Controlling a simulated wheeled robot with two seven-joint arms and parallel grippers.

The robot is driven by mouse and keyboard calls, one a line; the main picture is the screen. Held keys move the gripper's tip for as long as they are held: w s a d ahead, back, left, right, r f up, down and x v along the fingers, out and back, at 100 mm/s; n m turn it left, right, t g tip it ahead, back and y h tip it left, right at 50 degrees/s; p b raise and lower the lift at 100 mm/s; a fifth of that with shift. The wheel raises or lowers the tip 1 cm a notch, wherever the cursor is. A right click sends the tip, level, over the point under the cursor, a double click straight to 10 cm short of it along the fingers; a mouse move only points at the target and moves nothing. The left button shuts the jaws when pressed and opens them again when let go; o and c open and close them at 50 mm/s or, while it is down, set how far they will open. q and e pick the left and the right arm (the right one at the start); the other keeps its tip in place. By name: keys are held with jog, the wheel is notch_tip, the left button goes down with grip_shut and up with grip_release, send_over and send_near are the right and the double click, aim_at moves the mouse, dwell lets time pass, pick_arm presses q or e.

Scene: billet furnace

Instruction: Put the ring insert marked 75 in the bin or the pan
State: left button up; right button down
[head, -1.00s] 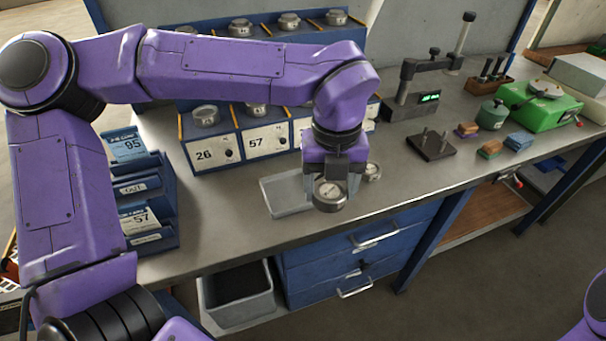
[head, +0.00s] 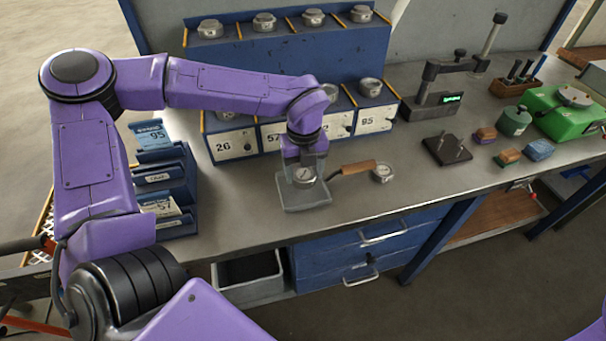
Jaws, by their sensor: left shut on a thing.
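My left gripper (head: 304,160) is shut on a round grey metal ring insert (head: 304,177) with a pale top face. Its marking is too small to read. The ring is over the shallow grey pan (head: 306,204) on the bench; I cannot tell whether it touches the pan floor. The rack bins behind are labelled 26 (head: 222,148), 57 (head: 272,138) and 95 (head: 374,121). The bin between 57 and 95 is partly hidden by my left arm, and its label cannot be read. The open grey bin (head: 250,290) sits under the bench. My right gripper is out of view.
A wooden-handled tool (head: 357,168) and another round metal piece (head: 383,173) lie right of the pan. A dark pegged block (head: 446,149), a gauge stand (head: 430,100) and a green scale (head: 562,113) stand farther right. Card holders (head: 165,180) stand at left.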

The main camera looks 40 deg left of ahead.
aim_at(303, 172)
pick_arm(q)
jog(key=f, duration=0.3)
jog(key=shift+a+f, duration=0.2)
jog(key=shift+f, duration=0.15)
jog(key=o, duration=1.3)
jog(key=shift+c, duration=0.2)
notch_tip(303, 172, up, 12)
jog(key=shift+r+b, duration=0.2)
jog(key=shift+b, duration=0.4)
